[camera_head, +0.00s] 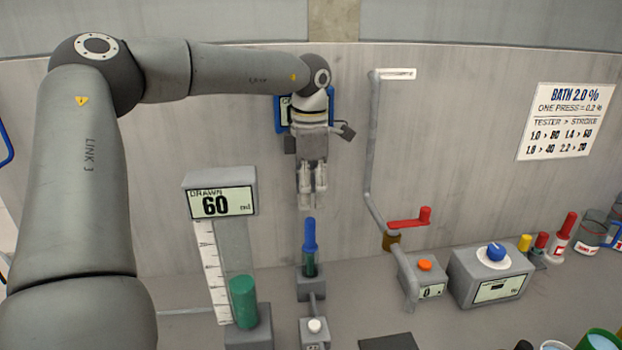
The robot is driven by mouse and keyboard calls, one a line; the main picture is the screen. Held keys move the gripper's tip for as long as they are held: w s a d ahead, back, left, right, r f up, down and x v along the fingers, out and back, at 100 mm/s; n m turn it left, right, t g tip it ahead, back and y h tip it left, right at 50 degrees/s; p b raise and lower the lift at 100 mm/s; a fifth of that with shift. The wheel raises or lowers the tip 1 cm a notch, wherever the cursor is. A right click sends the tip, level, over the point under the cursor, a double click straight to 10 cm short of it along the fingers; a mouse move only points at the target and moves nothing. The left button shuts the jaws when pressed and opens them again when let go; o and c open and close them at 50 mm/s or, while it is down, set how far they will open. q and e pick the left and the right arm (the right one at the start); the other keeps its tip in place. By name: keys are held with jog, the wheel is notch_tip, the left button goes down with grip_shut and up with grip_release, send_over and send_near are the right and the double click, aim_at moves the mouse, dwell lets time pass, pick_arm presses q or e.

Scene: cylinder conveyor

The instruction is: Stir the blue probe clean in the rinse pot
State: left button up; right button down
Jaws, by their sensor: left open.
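The blue probe (310,236) stands upright in a small grey holder (311,284) on the bench in the middle of the view. My left gripper (313,198) points down just above the probe's top, open and empty, apart from it as far as I can tell. A pot with pale blue liquid (600,341) is cut off by the bottom right edge; I cannot tell whether it is the rinse pot. My right gripper is not in view.
Left of the probe, a display reading 60 (220,202) stands over a scale and a green cylinder (243,301). To the right are a pipe with a red lever (408,222), an orange-button box (424,279) and a blue-knob box (492,275). Several bottles stand far right.

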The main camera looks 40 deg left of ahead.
aim_at(310, 231)
pick_arm(q)
jog(key=f, duration=0.2)
jog(key=s+f, duration=0.1)
jog(key=shift+d+f+p, duration=0.25)
jog(key=shift+d+p, duration=0.1)
jog(key=f, duration=0.3)
jog(key=f+p, duration=0.1)
jog(key=f, duration=0.1)
jog(key=shift+w+a+f, duration=0.2)
jog(key=shift+w+f, duration=0.05)
jog(key=shift+d+f, duration=0.1)
jog(key=shift+f, duration=0.5)
jog(key=c, duration=0.6)
grip_shut()
jog(key=shift+c, duration=0.7)
grip_release()
grip_shut()
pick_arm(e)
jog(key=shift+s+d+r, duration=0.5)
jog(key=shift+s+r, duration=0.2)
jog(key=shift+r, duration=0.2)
